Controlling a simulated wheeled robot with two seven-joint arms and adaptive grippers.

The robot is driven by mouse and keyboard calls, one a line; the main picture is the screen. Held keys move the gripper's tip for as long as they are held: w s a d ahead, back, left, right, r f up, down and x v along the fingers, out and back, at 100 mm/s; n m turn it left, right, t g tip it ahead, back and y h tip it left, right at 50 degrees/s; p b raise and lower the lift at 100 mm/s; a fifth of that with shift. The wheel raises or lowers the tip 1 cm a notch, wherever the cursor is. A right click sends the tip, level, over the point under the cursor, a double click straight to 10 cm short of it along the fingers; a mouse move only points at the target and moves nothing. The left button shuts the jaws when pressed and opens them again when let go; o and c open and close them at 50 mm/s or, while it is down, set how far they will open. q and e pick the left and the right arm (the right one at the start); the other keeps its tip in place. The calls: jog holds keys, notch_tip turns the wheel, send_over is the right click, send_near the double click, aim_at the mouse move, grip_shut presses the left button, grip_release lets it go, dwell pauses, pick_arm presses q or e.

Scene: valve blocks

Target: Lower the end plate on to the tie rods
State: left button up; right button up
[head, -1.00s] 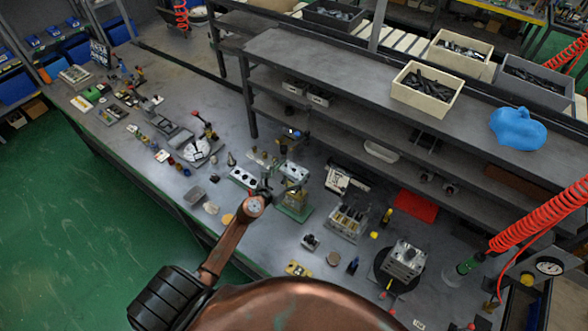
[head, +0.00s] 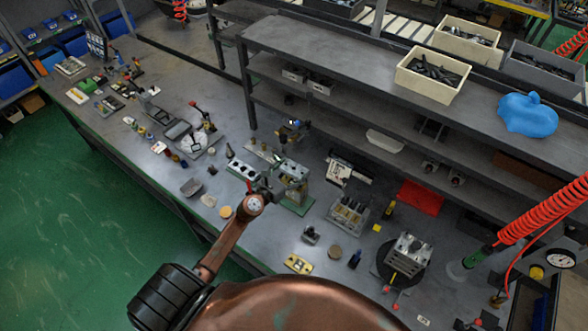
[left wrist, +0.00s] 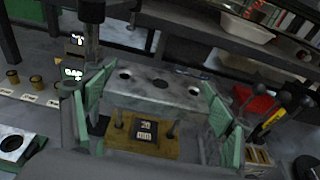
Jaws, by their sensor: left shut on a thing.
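The end plate, a flat grey metal bar with holes (left wrist: 158,88), is between the green-padded fingers of my left gripper (left wrist: 155,100). In the head view the plate (head: 292,170) is above a stand with a green base (head: 299,207), and my left gripper (head: 270,183) reaches it from the left. In the left wrist view, posts and a brass-coloured block with a number label (left wrist: 146,133) are under the plate. I cannot tell whether the plate touches the posts. A metal valve block (head: 408,254) sits on a black round turntable (head: 380,263); its tie rods are too small to make out.
A rack with metal cylinders (head: 348,213), a red mat (head: 420,198) and a brass plate (head: 298,264) lie around the bench. A grey shelf (head: 330,62) with parts bins stands behind. A red coiled hose (head: 540,215) hangs at the right.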

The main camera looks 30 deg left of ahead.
aim_at(293, 182)
pick_arm(q)
jog(key=shift+f, duration=0.1)
dwell(1.1)
dwell(0.5)
jog(key=shift+f+b, duration=1.05)
jog(key=shift+f, duration=0.1)
jog(key=shift+f+b, duration=0.8)
jog(key=shift+f+b, duration=0.45)
jog(key=shift+f, duration=0.05)
jog(key=shift+f+b, duration=0.9)
jog(key=o, duration=1.5)
jog(key=shift+s, duration=0.15)
